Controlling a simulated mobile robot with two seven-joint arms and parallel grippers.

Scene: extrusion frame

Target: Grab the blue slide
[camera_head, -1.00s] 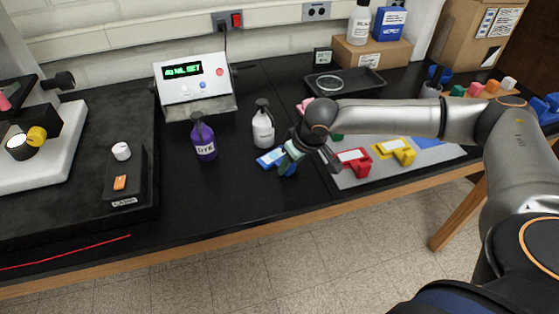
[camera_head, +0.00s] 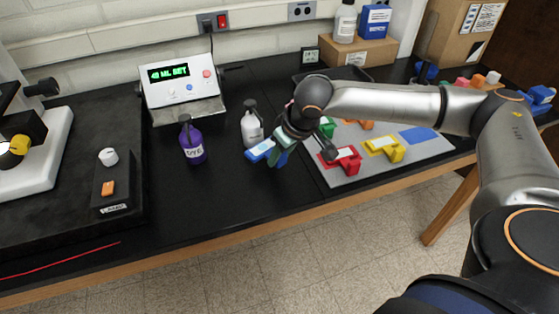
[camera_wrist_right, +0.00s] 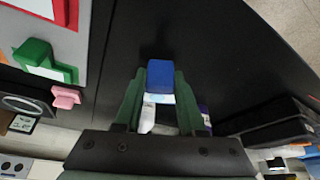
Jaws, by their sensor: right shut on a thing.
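The blue slide (camera_head: 261,150) is gripped by my right gripper (camera_head: 282,150) in the head view. It is over the black bench, in front of a white bottle and left of the grey mat. In the right wrist view the blue slide (camera_wrist_right: 168,73) shows between the green fingers of my right gripper (camera_wrist_right: 160,90), which are shut on it. The gripper hides part of the slide. My left gripper is in neither view.
The grey mat (camera_head: 340,180) holds red (camera_head: 343,160) and yellow (camera_head: 384,147) slides, with green and orange ones behind. A blue patch (camera_head: 418,135) on it is bare. A purple dye bottle (camera_head: 192,146) and white bottle (camera_head: 252,128) stand left. The front bench is clear.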

